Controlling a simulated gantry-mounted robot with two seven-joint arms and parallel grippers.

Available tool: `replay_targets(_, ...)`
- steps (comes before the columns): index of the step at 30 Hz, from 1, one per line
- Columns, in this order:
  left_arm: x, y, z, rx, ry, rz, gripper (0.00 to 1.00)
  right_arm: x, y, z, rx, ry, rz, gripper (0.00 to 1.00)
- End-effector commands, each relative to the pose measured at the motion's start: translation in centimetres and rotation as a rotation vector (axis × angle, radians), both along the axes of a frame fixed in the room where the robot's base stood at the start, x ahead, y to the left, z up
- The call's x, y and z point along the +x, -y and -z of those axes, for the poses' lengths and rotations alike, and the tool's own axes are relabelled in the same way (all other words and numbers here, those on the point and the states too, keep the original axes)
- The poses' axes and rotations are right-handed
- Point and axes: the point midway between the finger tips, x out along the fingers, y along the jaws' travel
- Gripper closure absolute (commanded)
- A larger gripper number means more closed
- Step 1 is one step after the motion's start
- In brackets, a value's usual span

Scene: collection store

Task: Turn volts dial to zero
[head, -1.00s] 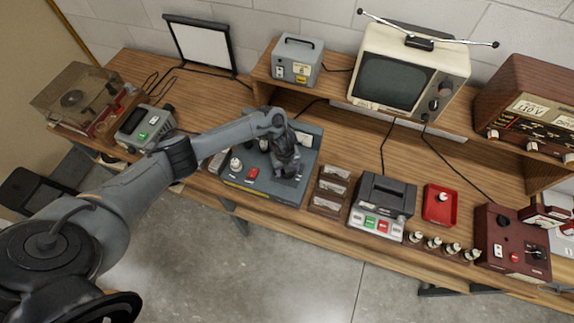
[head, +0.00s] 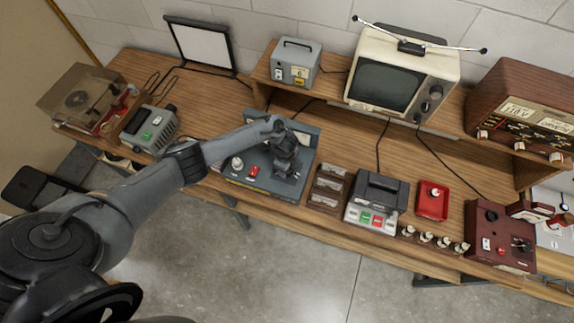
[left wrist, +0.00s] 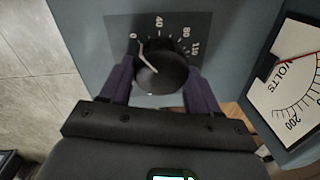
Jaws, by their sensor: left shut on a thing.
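The volts dial is a round black knob (left wrist: 160,72) with a white pointer line, on a dark scale plate marked 0, 40, 80 and 110. The pointer lies close to the 0 mark. My left gripper (left wrist: 160,82) is shut on the knob, one finger on each side. In the head view my left gripper (head: 286,165) is over the grey-blue console (head: 232,177) and hides the dial. A white volts meter (left wrist: 294,85) with a red needle is to the right of the dial; its upper part is cut off. My right gripper is not in view.
The console also carries a red button (head: 254,171) and a pale knob (head: 237,163). A rack of slots (head: 328,187) and a grey machine with coloured keys (head: 377,202) stand to its right. The meter box (head: 148,129) is to its left.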

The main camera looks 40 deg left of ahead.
Motion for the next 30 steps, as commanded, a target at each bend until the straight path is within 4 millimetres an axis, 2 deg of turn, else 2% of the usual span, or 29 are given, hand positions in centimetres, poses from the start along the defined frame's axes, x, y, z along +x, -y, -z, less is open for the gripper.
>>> replay_targets(16,0.06,0.01,-0.04,-0.001,0.001,-0.031,0.69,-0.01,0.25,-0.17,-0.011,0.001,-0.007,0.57)
replay_targets(17,0.06,0.01,-0.04,-0.001,0.001,-0.031,0.37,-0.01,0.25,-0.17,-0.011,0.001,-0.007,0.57)
replay_targets(21,0.06,0.01,-0.04,-0.001,0.001,-0.030,0.16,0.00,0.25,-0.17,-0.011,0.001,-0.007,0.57)
replay_targets(22,0.06,0.00,-0.03,0.000,0.001,-0.030,0.13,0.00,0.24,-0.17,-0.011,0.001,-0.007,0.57)
replay_targets(30,0.03,-0.01,-0.07,0.000,0.001,-0.029,0.13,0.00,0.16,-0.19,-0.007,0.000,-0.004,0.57)
